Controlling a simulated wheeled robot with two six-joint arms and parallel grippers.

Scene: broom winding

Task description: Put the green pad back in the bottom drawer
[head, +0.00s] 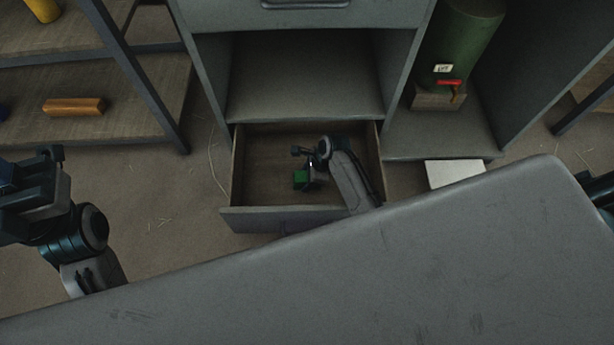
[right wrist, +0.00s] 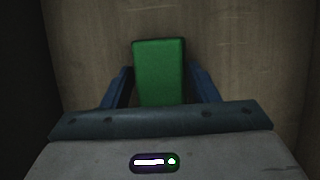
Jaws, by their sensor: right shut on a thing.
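My right arm reaches over the drawer front, and my right gripper (head: 306,175) is shut on the pad. In the right wrist view the green pad (right wrist: 158,72) stands between the two blue fingers of my right gripper (right wrist: 160,88), with the wooden drawer floor behind it. I cannot tell whether the pad touches the floor. My left arm is at the left edge in the head view; its fingertips are not clear.
A grey tabletop (head: 400,270) fills the lower right. An open shelf space (head: 305,80) is above the drawer. A green cylinder (head: 455,45) stands in the right compartment, with a white block (head: 454,173) below it. A wooden rack (head: 135,95) with an orange block (head: 74,106) is at left.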

